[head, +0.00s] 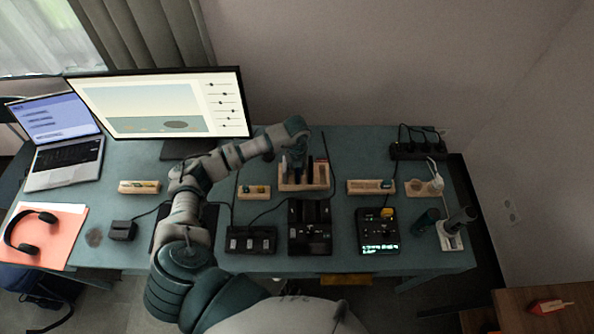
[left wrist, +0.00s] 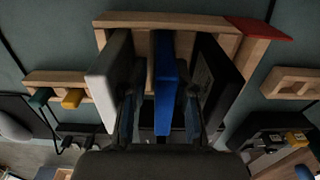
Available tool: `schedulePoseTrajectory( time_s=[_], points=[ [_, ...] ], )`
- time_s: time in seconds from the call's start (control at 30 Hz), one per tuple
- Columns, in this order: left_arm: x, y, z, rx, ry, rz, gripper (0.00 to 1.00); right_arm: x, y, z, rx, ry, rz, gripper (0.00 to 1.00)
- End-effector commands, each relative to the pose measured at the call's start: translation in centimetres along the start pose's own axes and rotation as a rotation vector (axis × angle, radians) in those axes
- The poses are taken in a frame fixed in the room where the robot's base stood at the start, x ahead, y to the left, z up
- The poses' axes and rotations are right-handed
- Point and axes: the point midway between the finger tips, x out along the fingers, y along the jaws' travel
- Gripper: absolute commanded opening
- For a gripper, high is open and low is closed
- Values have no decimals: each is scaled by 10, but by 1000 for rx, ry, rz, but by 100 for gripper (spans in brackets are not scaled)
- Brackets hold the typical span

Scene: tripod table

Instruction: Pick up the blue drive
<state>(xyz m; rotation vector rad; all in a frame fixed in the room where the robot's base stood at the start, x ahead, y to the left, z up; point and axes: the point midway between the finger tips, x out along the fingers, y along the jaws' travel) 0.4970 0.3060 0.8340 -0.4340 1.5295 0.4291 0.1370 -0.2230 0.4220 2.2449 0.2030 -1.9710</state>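A wooden rack (head: 318,186) stands at the back middle of the desk, holding upright drives. In the left wrist view the blue drive (left wrist: 166,70) stands in the middle of the rack, between a light grey drive (left wrist: 110,78) and a black drive (left wrist: 218,82). My left gripper (head: 296,168) reaches down over the rack. In the left wrist view its two fingers (left wrist: 163,108) are open, one on each side of the blue drive, with gaps visible. The drive's lower part is hidden. My right gripper is in neither view.
Small wooden holders (head: 254,192) and (head: 370,187) flank the rack. Black docking devices (head: 251,240) and (head: 310,238) with cables stand in front, beside a lit black unit (head: 378,232). A monitor (head: 160,105) stands behind left.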

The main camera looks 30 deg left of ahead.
Motion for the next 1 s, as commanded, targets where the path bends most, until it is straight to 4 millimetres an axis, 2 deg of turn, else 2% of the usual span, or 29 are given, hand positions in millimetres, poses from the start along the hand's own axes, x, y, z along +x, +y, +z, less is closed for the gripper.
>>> schedulePoseTrajectory(
  time_s=[0.03, 0.13, 0.3, 0.53, 0.67, 0.83, 1.0],
  points=[
    [0, -1, 0, 1, -1, 0, 26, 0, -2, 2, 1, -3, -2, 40],
    [-1, -1, 0, 1, -1, 1, 1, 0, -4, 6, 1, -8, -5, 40],
    [-1, -1, 0, 1, -1, 0, 0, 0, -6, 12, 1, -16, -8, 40],
    [-5, 0, 1, 0, -2, -2, 0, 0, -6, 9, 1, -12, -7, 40],
    [-24, -1, 1, 2, -3, -3, 0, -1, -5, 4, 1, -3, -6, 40],
    [-62, -1, 1, 1, -5, -3, 0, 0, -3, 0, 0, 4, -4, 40],
    [-91, -1, 1, -2, -3, -2, 0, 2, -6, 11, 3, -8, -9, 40]
  ],
)
